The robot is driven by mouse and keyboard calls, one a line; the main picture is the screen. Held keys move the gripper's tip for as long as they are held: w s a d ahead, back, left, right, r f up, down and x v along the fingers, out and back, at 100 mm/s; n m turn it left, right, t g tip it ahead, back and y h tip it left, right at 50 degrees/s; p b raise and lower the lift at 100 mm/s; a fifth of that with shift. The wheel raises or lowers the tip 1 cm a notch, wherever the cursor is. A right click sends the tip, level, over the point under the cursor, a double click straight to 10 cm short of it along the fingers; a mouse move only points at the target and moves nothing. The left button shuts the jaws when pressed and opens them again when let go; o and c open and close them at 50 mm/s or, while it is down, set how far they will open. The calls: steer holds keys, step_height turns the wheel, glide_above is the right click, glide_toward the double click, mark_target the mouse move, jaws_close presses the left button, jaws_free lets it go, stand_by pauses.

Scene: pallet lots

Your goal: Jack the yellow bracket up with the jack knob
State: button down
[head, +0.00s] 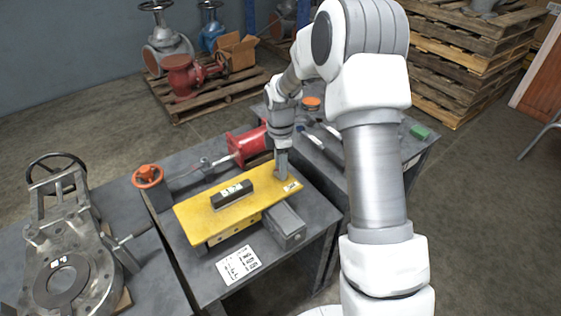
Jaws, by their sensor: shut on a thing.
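The yellow bracket (200,222) is a flat yellow plate on the grey bench, raised on supports underneath. A small black spirit level (232,194) with a green vial lies on top of it. My gripper (283,174) points straight down at the bracket's far right end. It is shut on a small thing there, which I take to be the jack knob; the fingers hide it. I cannot tell whether the fingers touch the plate. A grey metal block (286,224) shows under the bracket's right front edge. The rest of the jack is hidden.
A white marked card (238,264) lies at the bench's front. An orange handwheel (148,177) and a red cylinder (247,144) stand behind the bracket. A large grey valve body (70,240) fills the left bench. Tools lie on the bench behind right.

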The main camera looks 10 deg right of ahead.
steer(key=m+p, duration=0.2)
steer(key=m, duration=0.4)
steer(key=shift+r, duration=0.1)
steer(key=m+p, duration=0.1)
steer(key=m, duration=0.5)
steer(key=shift+m, duration=0.4)
steer(key=m+p, duration=0.1)
steer(key=m, duration=0.5)
steer(key=m+p, duration=0.2)
steer(key=m, duration=0.5)
steer(key=shift+d+m, duration=0.1)
steer(key=shift+m, duration=0.2)
steer(key=m+p, duration=0.2)
steer(key=m, duration=0.4)
steer(key=m+p, duration=0.3)
steer(key=m, duration=0.4)
steer(key=shift+m, duration=0.3)
steer(key=m+p, duration=0.3)
steer(key=m, duration=0.3)
steer(key=shift+s, duration=0.1)
steer(key=m+p, duration=0.2)
steer(key=m, duration=0.4)
steer(key=shift+f+m, duration=0.2)
steer(key=shift+m, duration=0.2)
